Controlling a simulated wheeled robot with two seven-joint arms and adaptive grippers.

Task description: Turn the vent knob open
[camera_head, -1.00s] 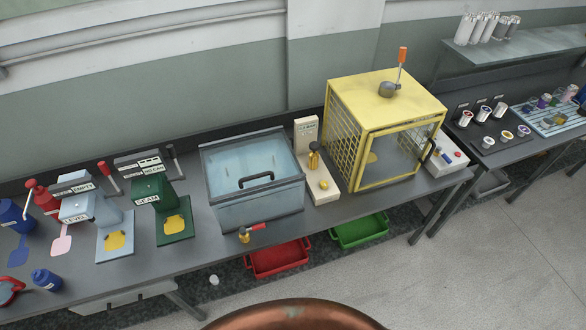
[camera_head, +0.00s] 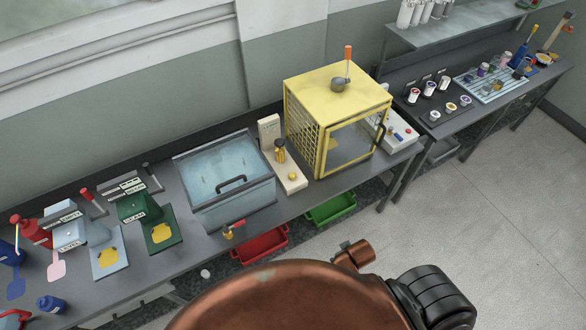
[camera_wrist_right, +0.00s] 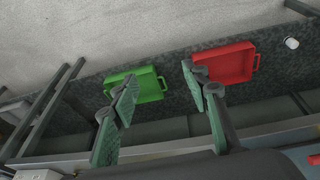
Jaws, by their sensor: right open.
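A yellow cage-like chamber (camera_head: 335,125) with a clear front door stands on the bench. On its top sits a round grey fitting with an upright orange-tipped lever (camera_head: 348,65). Left of it, a cream stand (camera_head: 283,165) carries a brass part and a small yellow knob (camera_head: 292,176). A red-handled brass valve (camera_head: 232,230) is at the front of the clear-lidded tank (camera_head: 225,190). I cannot tell which of these is the vent knob. My right gripper (camera_wrist_right: 160,77) is open and empty in the right wrist view, above the floor trays. My left gripper is not seen.
A green tray (camera_head: 331,208) and a red tray (camera_head: 259,245) lie under the bench edge. A white box with buttons (camera_head: 398,133) sits right of the chamber. Blue and green seamers (camera_head: 150,215) stand at left. The floor (camera_head: 470,220) at right is clear.

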